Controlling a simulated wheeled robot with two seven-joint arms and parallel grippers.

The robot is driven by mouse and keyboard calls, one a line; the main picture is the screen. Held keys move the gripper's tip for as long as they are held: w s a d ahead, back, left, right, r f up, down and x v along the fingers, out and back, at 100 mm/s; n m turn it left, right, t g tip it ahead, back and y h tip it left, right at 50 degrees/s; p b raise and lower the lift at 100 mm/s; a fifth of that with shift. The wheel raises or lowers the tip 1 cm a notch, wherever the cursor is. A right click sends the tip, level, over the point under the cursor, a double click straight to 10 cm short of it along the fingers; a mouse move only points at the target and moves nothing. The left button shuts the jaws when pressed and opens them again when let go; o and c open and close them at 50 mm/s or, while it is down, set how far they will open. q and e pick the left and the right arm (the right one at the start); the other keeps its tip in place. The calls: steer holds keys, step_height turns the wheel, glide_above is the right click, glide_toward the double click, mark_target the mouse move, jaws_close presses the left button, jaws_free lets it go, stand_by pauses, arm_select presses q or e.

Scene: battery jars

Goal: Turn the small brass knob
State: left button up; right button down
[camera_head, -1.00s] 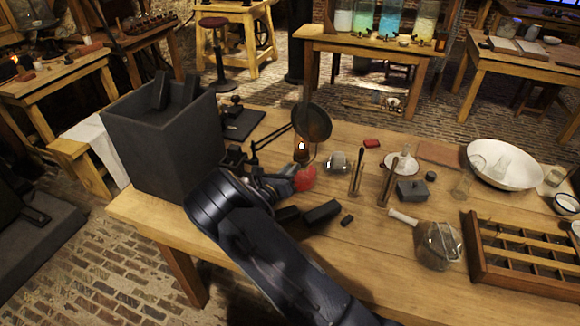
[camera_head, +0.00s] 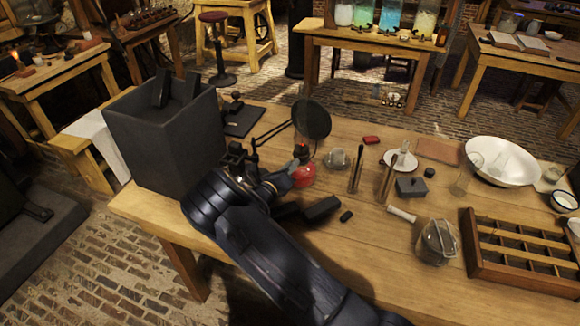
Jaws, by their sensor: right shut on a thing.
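A small red lamp (camera_head: 304,178) stands on the wooden table near the middle, by a dark round disc on an arm. Its upper part looks dark, with only a small reddish spot. My right gripper (camera_head: 291,169) is at the lamp's left side, with its fingers against or very near the red body. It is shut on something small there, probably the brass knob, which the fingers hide. My left gripper is not in view.
A tall dark box (camera_head: 165,145) stands at the table's left end. The dark disc (camera_head: 311,118) rises behind the lamp.

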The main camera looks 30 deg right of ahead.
steer(key=c, duration=1.3)
jaws_free()
steer(key=b+v, duration=0.1)
steer(key=v, duration=0.7)
steer(key=shift+d, duration=0.1)
